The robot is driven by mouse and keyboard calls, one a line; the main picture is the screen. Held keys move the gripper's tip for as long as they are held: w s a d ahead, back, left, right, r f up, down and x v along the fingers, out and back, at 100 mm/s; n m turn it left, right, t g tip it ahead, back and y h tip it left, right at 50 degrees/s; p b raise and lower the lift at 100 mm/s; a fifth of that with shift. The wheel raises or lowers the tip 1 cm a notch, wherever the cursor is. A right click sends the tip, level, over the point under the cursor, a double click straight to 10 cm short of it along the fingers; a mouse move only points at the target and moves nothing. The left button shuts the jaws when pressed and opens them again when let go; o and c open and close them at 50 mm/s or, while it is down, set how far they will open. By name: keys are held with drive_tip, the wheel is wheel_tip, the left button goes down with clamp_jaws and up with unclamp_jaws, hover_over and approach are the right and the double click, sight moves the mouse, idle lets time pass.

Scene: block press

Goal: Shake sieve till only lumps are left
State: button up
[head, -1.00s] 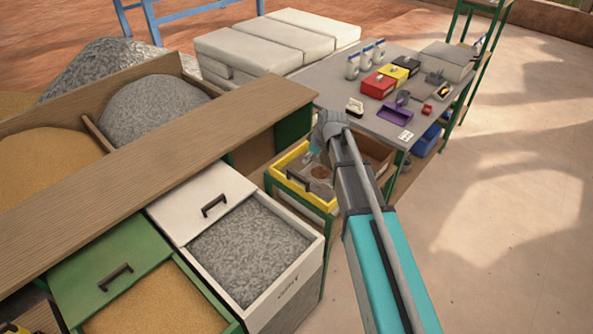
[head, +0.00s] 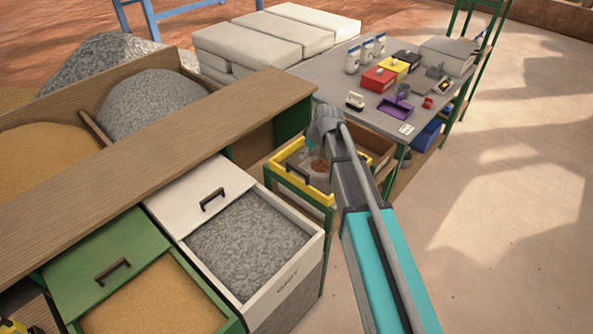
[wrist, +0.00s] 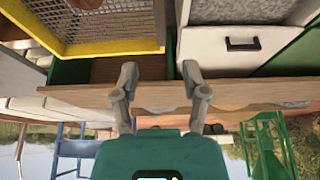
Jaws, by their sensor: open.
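The sieve (head: 325,202) has a yellow frame and a dark handle, and sits on a green-legged stand in the head view. Its yellow frame and brown mesh also show at the upper left of the wrist view (wrist: 110,49). A small reddish-brown patch (head: 318,166) shows inside the frame in the head view; I cannot tell whether it is lumps. My gripper (wrist: 160,88) is open, with nothing between its fingers, and apart from the sieve in the wrist view. In the head view my arm hides the sieve's right part.
Left of the sieve stand a white bin (head: 312,250) of grey grit and a green bin (head: 232,325) of sand, under a wooden shelf (head: 150,140). A grey table (head: 340,88) with boxes and bottles stands behind. The floor at right is clear.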

sight(297, 168)
drive_tip(key=shift+b+x, duration=4.9)
drive_tip(key=shift+x, duration=0.7)
drive_tip(key=shift+f, duration=0.1)
clamp_jaws()
